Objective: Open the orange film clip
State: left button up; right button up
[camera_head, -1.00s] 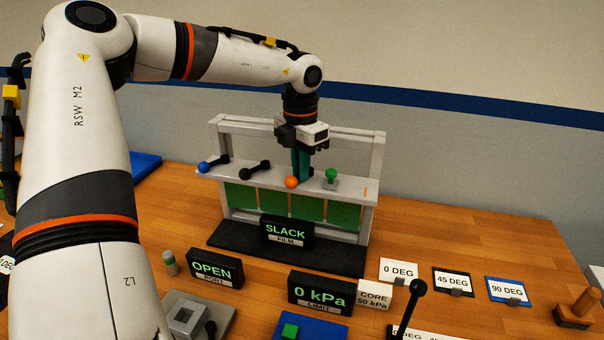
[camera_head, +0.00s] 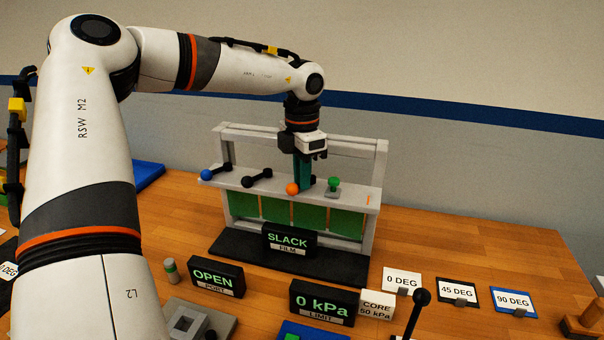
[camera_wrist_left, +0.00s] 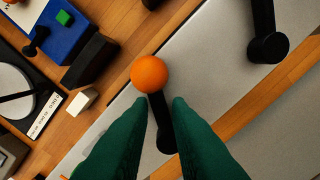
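The orange film clip shows as an orange ball (camera_head: 292,188) on a short black lever, on the grey shelf (camera_head: 352,196) of the film frame. In the left wrist view the ball (camera_wrist_left: 149,74) lies just beyond my fingertips, and its black lever runs back between them. My left gripper (camera_head: 304,186) points down at the clip from above. Its green fingers (camera_wrist_left: 160,104) stand apart, one on each side of the lever, with a narrow gap to it. The far finger is partly hidden in the head view. My right gripper is not in view.
Blue-ended (camera_head: 206,174) and black-ended (camera_head: 248,181) levers stand left of the clip; a green knob (camera_head: 334,182) stands close right. A SLACK display (camera_head: 288,240) stands in front, with OPEN (camera_head: 216,276) and 0 kPa (camera_head: 322,302) displays nearer.

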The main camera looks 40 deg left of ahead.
pick_arm(q)
jog(key=shift+o, duration=0.3)
jog(key=shift+r, duration=0.1)
notch_tip(320, 180, up, 12)
jog(key=b, duration=0.1)
jog(key=shift+d+f, duration=0.1)
jog(key=shift+f, duration=0.1)
dwell(0.6)
